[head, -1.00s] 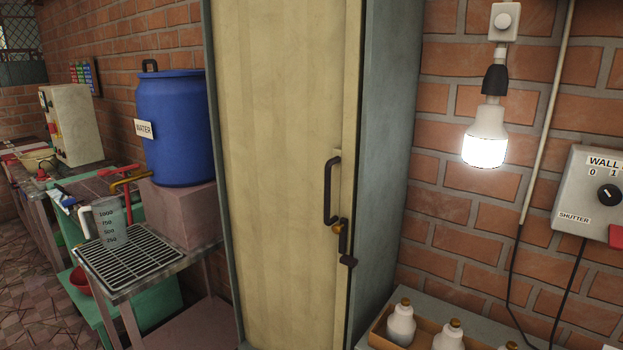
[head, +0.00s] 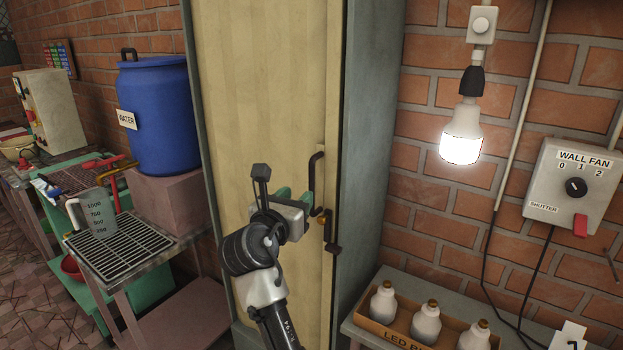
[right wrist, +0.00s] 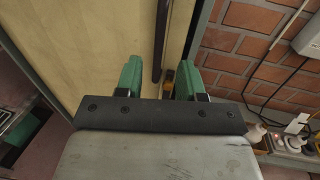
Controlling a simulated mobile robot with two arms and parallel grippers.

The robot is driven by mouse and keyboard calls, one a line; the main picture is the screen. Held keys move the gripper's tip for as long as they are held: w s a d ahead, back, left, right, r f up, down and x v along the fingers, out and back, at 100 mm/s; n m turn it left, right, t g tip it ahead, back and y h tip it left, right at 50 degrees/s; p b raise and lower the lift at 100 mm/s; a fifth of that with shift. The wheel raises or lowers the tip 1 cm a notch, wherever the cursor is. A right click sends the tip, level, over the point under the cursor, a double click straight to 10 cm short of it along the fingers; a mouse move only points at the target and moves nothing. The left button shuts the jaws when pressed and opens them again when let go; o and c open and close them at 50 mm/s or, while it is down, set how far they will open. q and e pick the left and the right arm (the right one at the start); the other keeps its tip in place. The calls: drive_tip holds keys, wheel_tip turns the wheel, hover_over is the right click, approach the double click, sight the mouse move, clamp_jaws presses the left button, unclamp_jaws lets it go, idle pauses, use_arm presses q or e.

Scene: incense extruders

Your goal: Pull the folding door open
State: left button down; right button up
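The folding door (head: 250,95) is a pale yellow panel in a grey-green frame, and it looks closed. Its dark bar handle (head: 314,172) stands upright near the right edge, with a brass knob and dark latch (head: 328,232) just below. My right gripper (head: 305,203) is in front of the door at the handle's height. In the right wrist view its green fingers are apart, and the handle (right wrist: 159,50) shows ahead between them. Whether the fingertips reach around the handle is not clear. My left gripper is not in view.
A blue water barrel (head: 158,115) and a rack with a measuring jug (head: 95,213) stand left of the door. On the right are a shelf with a box of bulbs (head: 425,322), a lit bulb (head: 462,135) and a wall fan switch box (head: 577,190).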

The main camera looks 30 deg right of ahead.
sight(311, 184)
drive_tip(key=p+x, duration=0.1)
drive_tip(key=x, duration=0.7)
drive_tip(key=shift+w+d, duration=0.15)
drive_tip(key=shift+w, duration=0.05)
clamp_jaws()
